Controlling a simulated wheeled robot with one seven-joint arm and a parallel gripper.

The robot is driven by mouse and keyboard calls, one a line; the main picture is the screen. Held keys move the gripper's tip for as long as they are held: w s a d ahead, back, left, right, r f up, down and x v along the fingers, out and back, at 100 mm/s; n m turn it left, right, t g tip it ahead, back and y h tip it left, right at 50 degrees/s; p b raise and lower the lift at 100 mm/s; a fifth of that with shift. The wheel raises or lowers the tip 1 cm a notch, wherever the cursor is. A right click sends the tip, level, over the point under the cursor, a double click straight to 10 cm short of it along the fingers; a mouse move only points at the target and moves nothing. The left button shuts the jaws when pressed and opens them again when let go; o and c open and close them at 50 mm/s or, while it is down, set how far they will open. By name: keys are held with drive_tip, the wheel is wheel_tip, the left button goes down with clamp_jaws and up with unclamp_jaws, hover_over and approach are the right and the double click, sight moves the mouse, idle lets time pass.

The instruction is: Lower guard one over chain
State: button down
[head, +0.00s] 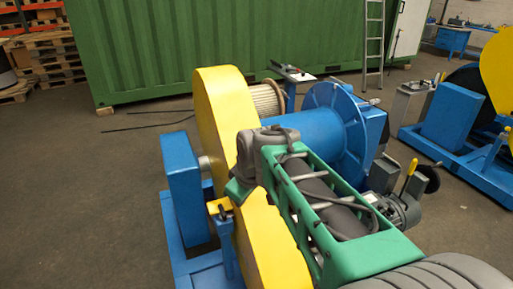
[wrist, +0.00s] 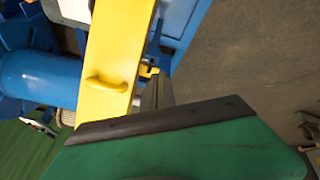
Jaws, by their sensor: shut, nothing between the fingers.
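A large yellow guard (head: 221,105) stands along the left side of the near blue machine in the head view. I take it as guard one. In the wrist view the guard (wrist: 116,45) fills the upper middle, with a yellow loop handle (wrist: 106,84) on its face. No chain shows; the guard covers that part. My gripper (wrist: 158,90) shows as grey fingers past the dark edge of my green wrist part. It is shut and empty, to the right of the handle and apart from it. In the head view my arm hides the gripper.
A blue drum with a round flange (head: 335,122) lies right of the guard, and a blue block (head: 182,172) stands left of it. A small yellow bracket (wrist: 149,71) sits beside the guard. Another blue machine with a yellow guard (head: 497,62) stands right.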

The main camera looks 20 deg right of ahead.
drive_tip(key=w+d+r+n+t+b, duration=0.1)
drive_tip(key=w+d+r+n+t, duration=0.2)
drive_tip(key=w+d+n, duration=1.3)
drive_tip(key=w+d+f+m, duration=0.1)
drive_tip(key=w+f, duration=0.2)
drive_tip(key=w, duration=0.1)
drive_tip(key=w+f+m+p, duration=0.1)
drive_tip(key=w+f, duration=0.3)
drive_tip(key=w, duration=0.1)
drive_tip(key=w+d+f+m+p, duration=0.1)
drive_tip(key=w+f+m, duration=0.1)
drive_tip(key=w+f, duration=0.1)
drive_tip(key=shift+w+d+f, duration=0.1)
drive_tip(key=shift+w+d, duration=0.05)
drive_tip(key=shift+w, duration=0.3)
drive_tip(key=shift+w+d+f, duration=0.1)
drive_tip(key=shift+w+d, duration=0.05)
drive_tip(key=shift+w, duration=0.25)
